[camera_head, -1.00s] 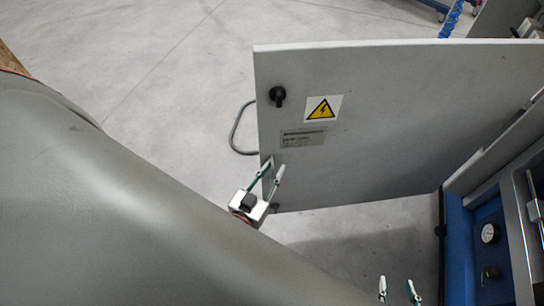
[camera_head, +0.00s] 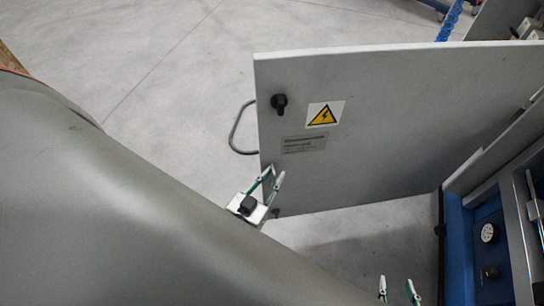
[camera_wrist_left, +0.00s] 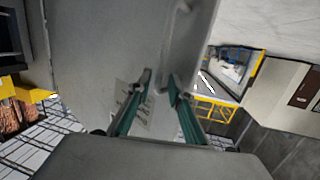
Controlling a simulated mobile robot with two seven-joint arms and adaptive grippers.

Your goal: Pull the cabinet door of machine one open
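The grey cabinet door (camera_head: 390,130) stands swung out from the blue machine (camera_head: 458,250). It has a black knob (camera_head: 279,104), a yellow warning sign (camera_head: 324,115) and a label. My left gripper (camera_head: 273,180) is at the lower left part of the door, by its free edge. In the left wrist view its two fingers (camera_wrist_left: 160,82) are apart, with the grey door panel (camera_wrist_left: 95,60) close in front of them. I cannot tell whether either finger touches the door. My right gripper (camera_head: 397,286) is at the bottom of the head view, fingers apart, nothing between them.
A gauge (camera_head: 489,233) sits on the machine's blue front at the right. Grey floor (camera_head: 150,60) is clear to the left of and behind the door. A curved grey tube (camera_head: 236,132) shows beside the door's left edge. My own arm covers the lower left.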

